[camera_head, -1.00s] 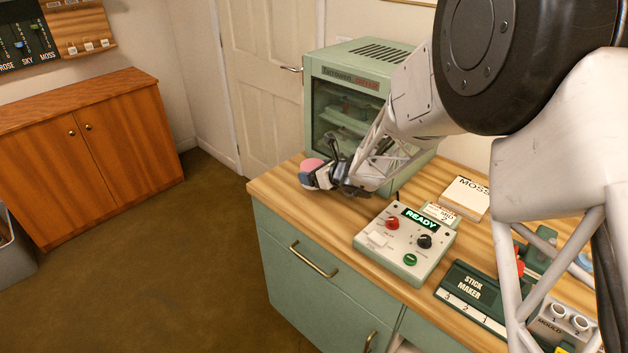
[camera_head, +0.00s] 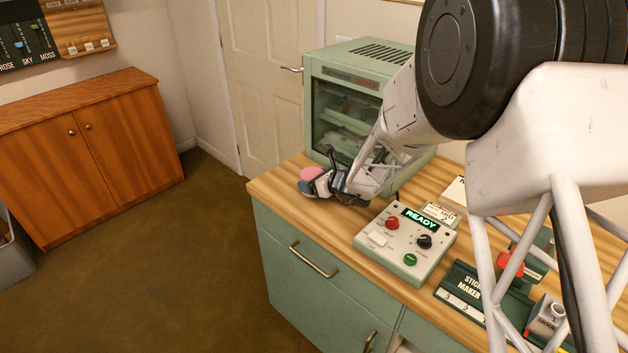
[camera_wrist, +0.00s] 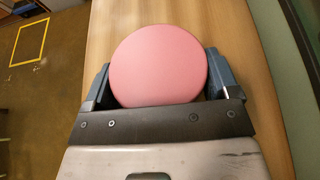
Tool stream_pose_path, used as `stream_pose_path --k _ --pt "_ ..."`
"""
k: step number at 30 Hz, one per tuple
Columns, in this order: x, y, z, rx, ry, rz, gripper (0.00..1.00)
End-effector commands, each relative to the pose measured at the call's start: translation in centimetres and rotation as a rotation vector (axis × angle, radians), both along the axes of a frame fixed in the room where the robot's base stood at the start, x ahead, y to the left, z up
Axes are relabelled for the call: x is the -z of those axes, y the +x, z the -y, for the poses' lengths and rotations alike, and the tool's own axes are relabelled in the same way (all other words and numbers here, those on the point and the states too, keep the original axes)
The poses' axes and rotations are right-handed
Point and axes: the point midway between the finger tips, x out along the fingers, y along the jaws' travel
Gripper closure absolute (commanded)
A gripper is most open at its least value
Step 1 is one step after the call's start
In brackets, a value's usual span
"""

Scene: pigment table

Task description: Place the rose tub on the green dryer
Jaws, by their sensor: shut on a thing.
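The rose tub has a round pink lid (camera_wrist: 158,62) that shows between my two fingers in the wrist view. In the head view its pink top (camera_head: 311,174) shows near the counter's left end. My gripper (camera_head: 314,184) is shut on the tub, with one finger on each side; it also shows in the wrist view (camera_wrist: 158,85). The green dryer (camera_head: 358,60) is a pale green cabinet with a dark glass front and a slotted vent on its top. It stands just behind my gripper. I cannot tell whether the tub touches the counter.
A control box (camera_head: 405,242) with a READY display and knobs sits on the wooden counter (camera_head: 275,187). The stick maker (camera_head: 470,285) is at the front right. A brown cupboard (camera_head: 90,150) stands apart at left. Open floor lies between.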

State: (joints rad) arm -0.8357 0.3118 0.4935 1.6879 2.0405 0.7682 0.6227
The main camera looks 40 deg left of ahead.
Motion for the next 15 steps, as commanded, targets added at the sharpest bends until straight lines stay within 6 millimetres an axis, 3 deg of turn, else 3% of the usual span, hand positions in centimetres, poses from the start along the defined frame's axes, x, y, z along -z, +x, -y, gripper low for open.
stream_pose_path --k 1,5,15 --pt "0.1 -0.01 0.0 0.0 0.0 0.0 0.17" --pt "0.06 0.0 0.0 0.0 0.0 0.0 0.0" --pt "-0.25 0.01 -0.02 0.0 0.001 0.0 0.0"
